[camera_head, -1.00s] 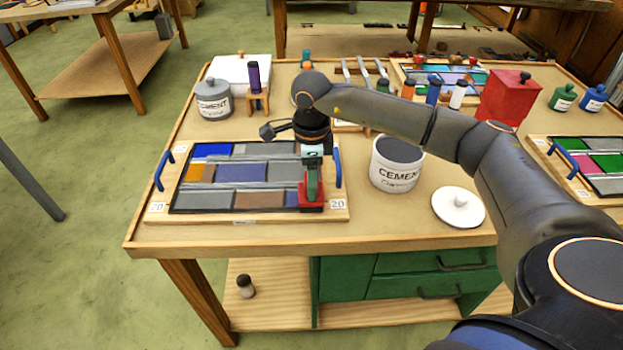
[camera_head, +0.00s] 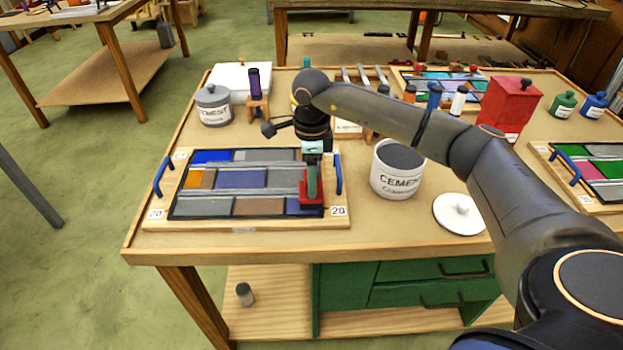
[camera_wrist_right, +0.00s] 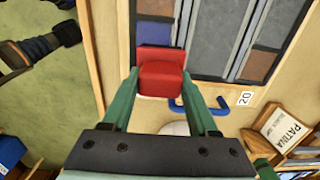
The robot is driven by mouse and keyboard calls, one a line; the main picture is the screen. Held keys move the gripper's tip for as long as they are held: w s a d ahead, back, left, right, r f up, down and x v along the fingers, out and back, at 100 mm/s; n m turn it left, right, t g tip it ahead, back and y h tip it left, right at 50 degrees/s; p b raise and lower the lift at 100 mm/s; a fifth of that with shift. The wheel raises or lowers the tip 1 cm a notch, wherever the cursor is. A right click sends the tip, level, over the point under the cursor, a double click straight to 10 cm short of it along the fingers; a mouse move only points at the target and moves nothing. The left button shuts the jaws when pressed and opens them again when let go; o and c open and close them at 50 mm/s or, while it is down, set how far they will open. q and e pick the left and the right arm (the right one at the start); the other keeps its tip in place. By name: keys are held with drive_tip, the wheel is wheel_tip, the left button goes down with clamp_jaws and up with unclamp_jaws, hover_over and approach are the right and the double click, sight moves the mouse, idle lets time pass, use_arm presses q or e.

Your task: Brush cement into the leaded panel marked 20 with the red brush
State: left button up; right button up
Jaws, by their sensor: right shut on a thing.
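The leaded panel marked 20 (camera_head: 263,179) lies flat in a wooden frame with blue handles at both sides; its glass is grey, blue, brown and orange. It fills the top of the right wrist view (camera_wrist_right: 205,40). My right gripper (camera_head: 312,172) is shut on the red brush (camera_head: 312,201), which is over the panel's right end near the blue handle. The brush also shows between the green fingers in the wrist view (camera_wrist_right: 161,79). Whether its bristles touch the glass is hidden. The open cement tub (camera_head: 397,182) stands right of the panel. My left gripper is not seen.
A white lid (camera_head: 460,213) lies right of the tub. A grey cement can (camera_head: 214,106) and a purple-handled tool (camera_head: 254,83) stand behind the panel. A red box (camera_head: 510,104) and another panel (camera_head: 596,165) are at the right. Bare table edges the front.

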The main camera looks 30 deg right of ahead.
drive_tip(key=shift+w+d+b, duration=0.1)
drive_tip(key=shift+w+b, duration=0.35)
drive_tip(key=shift+w, duration=1.3)
drive_tip(key=shift+w+d+b, duration=0.1)
drive_tip(key=shift+w+b, duration=0.4)
drive_tip(key=shift+w, duration=1.2)
drive_tip(key=shift+w, duration=0.15)
drive_tip(key=shift+w+d+b, duration=0.1)
drive_tip(key=shift+w+b, duration=0.65)
drive_tip(key=shift+w, duration=0.8)
